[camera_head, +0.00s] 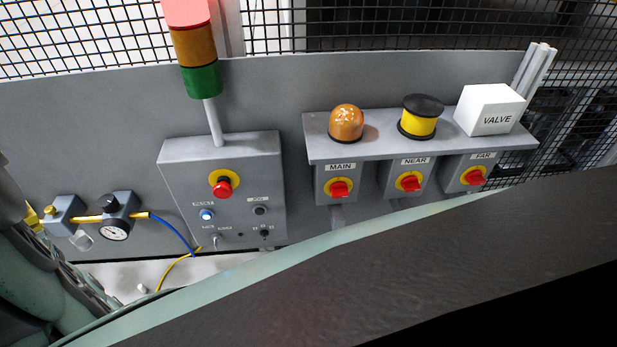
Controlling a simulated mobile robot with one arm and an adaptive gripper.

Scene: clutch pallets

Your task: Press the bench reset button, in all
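A grey control box (180,165) is fixed to the grey panel left of centre. It carries a red mushroom button on a yellow ring (222,187), a small blue-white lit button (207,215) at lower left and a dark button (260,210) at lower right. A key switch (216,240) and a small dark selector (264,234) sit below. My gripper is not in view; my own arm or body parts fill the lower part of the picture.
Right of the box, a grey shelf (375,150) holds an amber beacon (346,122), a yellow-black reel (420,117) and a white VALVE box (489,110). Red switches MAIN (340,189), NEAR (410,183) and FAR (473,177) hang below. A stack light (195,50) rises above the box; a gauge (115,229) is left.

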